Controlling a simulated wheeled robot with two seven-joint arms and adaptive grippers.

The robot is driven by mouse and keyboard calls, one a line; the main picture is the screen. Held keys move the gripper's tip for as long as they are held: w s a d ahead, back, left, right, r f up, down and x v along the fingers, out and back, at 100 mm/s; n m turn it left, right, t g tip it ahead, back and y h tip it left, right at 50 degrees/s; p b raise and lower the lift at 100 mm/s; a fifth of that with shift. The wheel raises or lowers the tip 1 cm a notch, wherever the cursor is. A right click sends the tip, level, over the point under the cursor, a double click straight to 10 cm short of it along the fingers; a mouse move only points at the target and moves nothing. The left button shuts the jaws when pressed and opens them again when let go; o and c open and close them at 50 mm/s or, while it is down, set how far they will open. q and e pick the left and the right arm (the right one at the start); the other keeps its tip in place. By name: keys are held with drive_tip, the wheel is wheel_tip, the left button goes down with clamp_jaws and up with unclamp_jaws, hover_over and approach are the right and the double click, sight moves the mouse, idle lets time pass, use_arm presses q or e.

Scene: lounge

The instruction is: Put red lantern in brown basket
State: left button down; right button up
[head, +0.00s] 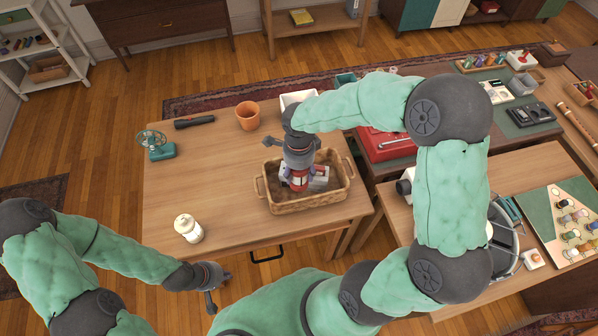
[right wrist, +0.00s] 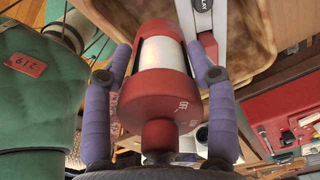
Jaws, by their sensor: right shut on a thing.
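The red lantern (head: 299,181), red with a pale cylinder, is in my right gripper (head: 298,172), over the inside of the brown basket (head: 283,207). In the right wrist view the lantern (right wrist: 163,60) sits between the two purple fingers of the right gripper (right wrist: 160,70), which is shut on it. I cannot tell whether the lantern touches the basket floor. The basket wall (right wrist: 252,40) also shows there. My left gripper (head: 209,287) is low at the table's front left, away from the basket; its finger opening is unclear.
A grey-white item (head: 319,180) lies in the basket. The table left of the basket is largely clear.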

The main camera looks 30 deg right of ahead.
drive_tip(key=shift+f+b, duration=0.35)
drive_tip(key=shift+b, duration=0.1)
drive_tip(key=shift+f, duration=0.25)
drive_tip(key=o, duration=1.4)
drive_tip(key=shift+o, duration=0.2)
drive_tip(key=shift+r+p, duration=0.3)
drive_tip(key=shift+r, duration=0.2)
wheel_tip(320, 180, up, 12)
drive_tip(key=p, duration=0.4)
drive_tip(key=shift+r, duration=0.15)
